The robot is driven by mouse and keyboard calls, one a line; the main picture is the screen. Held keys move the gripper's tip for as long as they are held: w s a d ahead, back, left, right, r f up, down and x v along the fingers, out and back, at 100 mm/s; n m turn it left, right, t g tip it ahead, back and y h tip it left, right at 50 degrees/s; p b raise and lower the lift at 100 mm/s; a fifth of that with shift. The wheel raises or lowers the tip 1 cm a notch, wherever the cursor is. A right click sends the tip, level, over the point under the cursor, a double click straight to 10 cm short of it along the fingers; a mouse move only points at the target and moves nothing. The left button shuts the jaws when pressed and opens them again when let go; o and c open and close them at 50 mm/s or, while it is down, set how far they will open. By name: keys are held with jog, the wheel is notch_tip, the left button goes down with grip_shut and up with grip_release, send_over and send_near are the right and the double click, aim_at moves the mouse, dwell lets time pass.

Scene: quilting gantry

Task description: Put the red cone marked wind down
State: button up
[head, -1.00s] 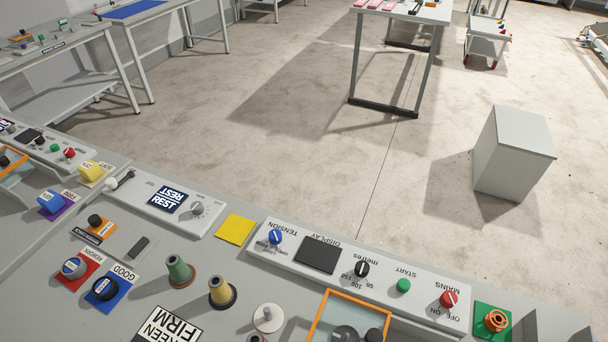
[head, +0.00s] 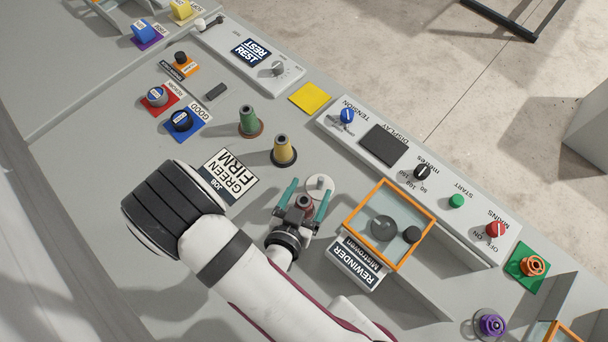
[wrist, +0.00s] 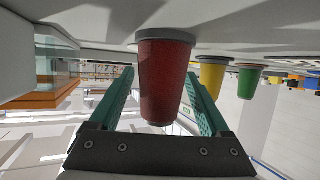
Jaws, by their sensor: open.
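The red cone (head: 304,201) stands on the console, partly covered by my gripper in the head view. In the wrist view, which is upside down, the red cone (wrist: 163,80) fills the middle with its wide end on a grey base against the console. My gripper (head: 312,185) is open, its teal fingers on either side of the cone; in the wrist view, gaps show between my gripper (wrist: 160,76) and the cone. A white disc with a small pin (head: 319,187) lies just beyond the cone. I see no readable mark on the cone.
A yellow cone (head: 284,150) and a green cone (head: 250,121) stand nearby. An orange-framed clear box (head: 386,222) with a REWINDER label (head: 355,263) is close on the right. A panel with knobs (head: 421,190) lines the far edge.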

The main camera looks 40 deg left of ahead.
grip_shut()
dwell(0.4)
jog(key=shift+a+r, duration=0.1)
jog(key=shift+r, duration=0.3)
notch_tip(320, 180, up, 8)
jog(key=w+a+r+m+h, duration=0.1)
jog(key=w+a+h, duration=0.15)
jog(key=w, duration=0.65)
jog(key=w+a+r+m+h, duration=0.1)
jog(key=w+a+m, duration=0.15)
jog(key=w, duration=0.65)
jog(key=w+a+r+m+h, duration=0.15)
jog(key=w+a, duration=0.25)
jog(key=w, duration=0.6)
jog(key=t, duration=0.1)
send_over(317, 92)
jog(key=shift+n, duration=0.3)
jog(key=f, duration=0.7)
jog(key=shift+w+d+f, duration=0.1)
jog(key=shift+d+f, duration=0.1)
jog(key=shift+f, duration=0.05)
jog(key=shift+a+f, duration=0.15)
jog(key=shift+f, duration=0.9)
jog(key=shift+a+f, duration=0.1)
jog(key=shift+f, duration=0.95)
